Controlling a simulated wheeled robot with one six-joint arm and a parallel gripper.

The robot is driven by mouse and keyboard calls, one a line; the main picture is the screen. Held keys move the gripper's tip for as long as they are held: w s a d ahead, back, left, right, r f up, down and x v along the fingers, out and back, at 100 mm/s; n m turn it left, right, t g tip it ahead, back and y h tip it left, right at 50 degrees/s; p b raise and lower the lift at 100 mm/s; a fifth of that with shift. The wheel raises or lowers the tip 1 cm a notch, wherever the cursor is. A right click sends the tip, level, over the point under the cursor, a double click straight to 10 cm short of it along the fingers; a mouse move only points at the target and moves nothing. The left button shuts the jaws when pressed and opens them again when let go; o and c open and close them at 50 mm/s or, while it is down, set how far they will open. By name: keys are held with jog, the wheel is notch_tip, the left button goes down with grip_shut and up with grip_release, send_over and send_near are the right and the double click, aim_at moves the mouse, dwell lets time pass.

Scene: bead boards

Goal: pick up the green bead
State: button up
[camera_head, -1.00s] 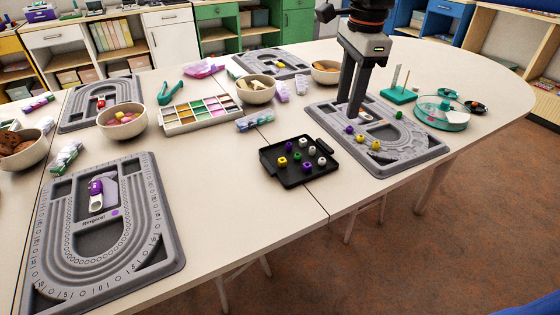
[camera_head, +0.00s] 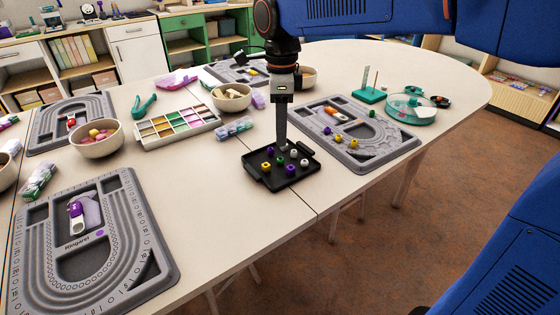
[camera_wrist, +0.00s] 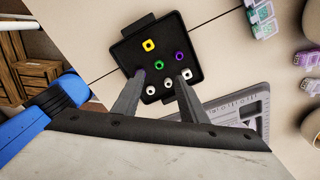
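A black tray (camera_head: 250,166) on the table holds several beads. A green bead (camera_head: 279,161) sits near its middle, among yellow, purple and white ones. In the wrist view the same green bead (camera_wrist: 159,65) shows beyond and between the two fingertips, clear of both. My gripper (camera_head: 282,146) points down over the tray; in the wrist view my gripper (camera_wrist: 162,76) is open with nothing between its fingers.
The grey bead board (camera_head: 385,160) stands just right of the tray, with yellow and purple beads on it. A sorting box (camera_head: 180,127) and a bowl (camera_head: 232,102) stand behind the tray. Bare table lies left and in front of the tray.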

aim_at(280, 164)
jog(key=shift+s+a+f, duration=0.1)
jog(key=shift+s+f, duration=0.05)
jog(key=shift+f, duration=3.8)
grip_shut()
